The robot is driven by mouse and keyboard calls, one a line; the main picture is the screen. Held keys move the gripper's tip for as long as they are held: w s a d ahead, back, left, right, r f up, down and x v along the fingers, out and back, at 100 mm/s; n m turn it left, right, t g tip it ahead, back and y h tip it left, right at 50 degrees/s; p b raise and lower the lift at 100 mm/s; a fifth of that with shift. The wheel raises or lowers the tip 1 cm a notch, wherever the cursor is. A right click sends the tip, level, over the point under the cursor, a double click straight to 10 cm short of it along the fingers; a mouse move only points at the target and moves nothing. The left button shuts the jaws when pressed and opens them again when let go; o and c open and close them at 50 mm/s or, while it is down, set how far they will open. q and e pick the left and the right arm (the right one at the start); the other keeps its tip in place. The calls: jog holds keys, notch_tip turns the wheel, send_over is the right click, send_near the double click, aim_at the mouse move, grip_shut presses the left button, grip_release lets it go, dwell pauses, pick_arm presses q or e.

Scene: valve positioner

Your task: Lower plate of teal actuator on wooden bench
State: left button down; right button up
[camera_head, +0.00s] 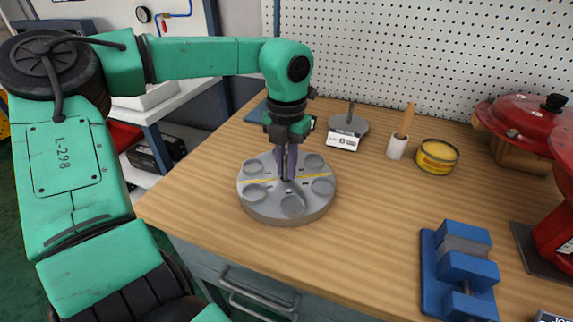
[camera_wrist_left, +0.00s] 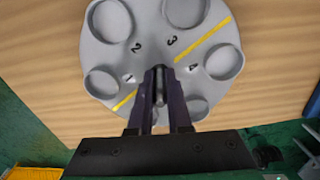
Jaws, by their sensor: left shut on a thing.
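A round grey plate (camera_head: 258,204) with several round recesses and a yellow stripe is over the front left part of the wooden bench (camera_head: 370,235). In the left wrist view the plate (camera_wrist_left: 150,45) has numbers beside its recesses. My left gripper (camera_head: 287,176) points down at the plate's middle. Its fingers (camera_wrist_left: 160,85) are shut on a short upright post at the plate's centre. The plate looks level; I cannot tell whether its underside touches the bench. The only teal I see is on my arm. My right gripper is not in view.
Behind the plate are a small grey disc (camera_head: 349,124) with a label, a wooden-handled tool in a white holder (camera_head: 397,146) and a yellow tin (camera_head: 437,157). A blue vise (camera_head: 463,272) and red equipment (camera_head: 515,122) stand at right. Bench between plate and vise is clear.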

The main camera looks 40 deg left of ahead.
pick_arm(q)
jog(key=c, duration=0.8)
grip_release()
notch_tip(320, 180, up, 15)
jog(key=shift+f+p, duration=0.2)
jog(key=shift+p, duration=0.7)
